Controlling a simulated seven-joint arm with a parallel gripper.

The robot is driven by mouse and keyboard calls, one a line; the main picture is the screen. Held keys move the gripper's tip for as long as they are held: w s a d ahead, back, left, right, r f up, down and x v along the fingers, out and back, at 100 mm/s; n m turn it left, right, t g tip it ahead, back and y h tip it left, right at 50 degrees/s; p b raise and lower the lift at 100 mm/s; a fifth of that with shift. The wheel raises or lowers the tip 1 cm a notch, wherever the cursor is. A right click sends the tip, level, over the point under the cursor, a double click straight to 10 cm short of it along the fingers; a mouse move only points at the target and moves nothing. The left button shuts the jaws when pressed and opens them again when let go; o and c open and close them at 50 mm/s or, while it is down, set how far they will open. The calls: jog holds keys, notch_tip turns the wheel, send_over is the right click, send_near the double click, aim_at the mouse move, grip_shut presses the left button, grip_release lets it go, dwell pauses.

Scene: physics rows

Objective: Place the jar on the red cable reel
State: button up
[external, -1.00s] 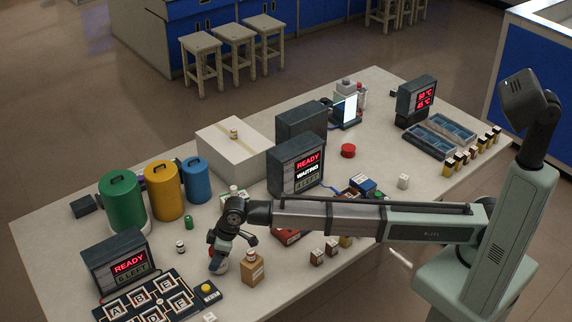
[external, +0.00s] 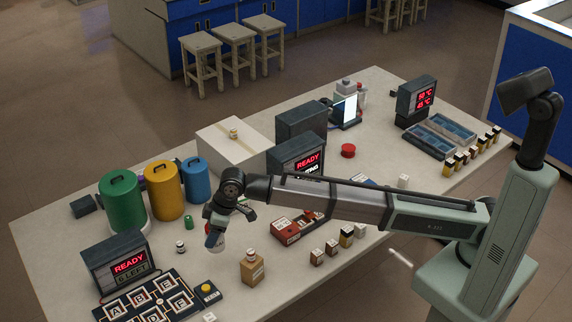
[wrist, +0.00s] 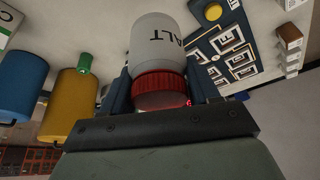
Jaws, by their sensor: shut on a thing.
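The jar (wrist: 157,42) is white with a red ribbed lid and dark letters, of which "ALT" shows in the wrist view. My gripper (wrist: 158,92) is shut on it around the lid, with a finger on each side. In the external view my gripper (external: 215,229) holds the white jar (external: 216,244) lid up and slightly tilted, above the table at the front left. A low red round thing (external: 348,150) lies on the table at the back right, far from my gripper; it may be the red cable reel, but its details are too small to tell.
Green (external: 123,202), yellow (external: 164,190) and blue (external: 196,180) canisters stand left of my gripper. A small brown box (external: 252,268) is close on the right. A red box (external: 285,231) and a dark display (external: 296,160) stand between the jar and the red round thing.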

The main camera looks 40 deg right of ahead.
jog(key=r, duration=1.4)
jog(key=shift+w+d, duration=0.25)
jog(key=shift+d, duration=0.05)
jog(key=w+d+m, duration=0.2)
jog(key=w+d, duration=0.9)
jog(key=d, duration=0.4)
jog(key=m+t+h, duration=0.2)
jog(key=m+h, duration=0.2)
jog(key=m, duration=0.5)
send_over(347, 147)
notch_tip(347, 147, down, 10)
jog(key=shift+w+f, duration=0.15)
jog(key=shift+f, duration=5.4)
jog(key=o, duration=1.6)
jog(key=shift+r, duration=0.1)
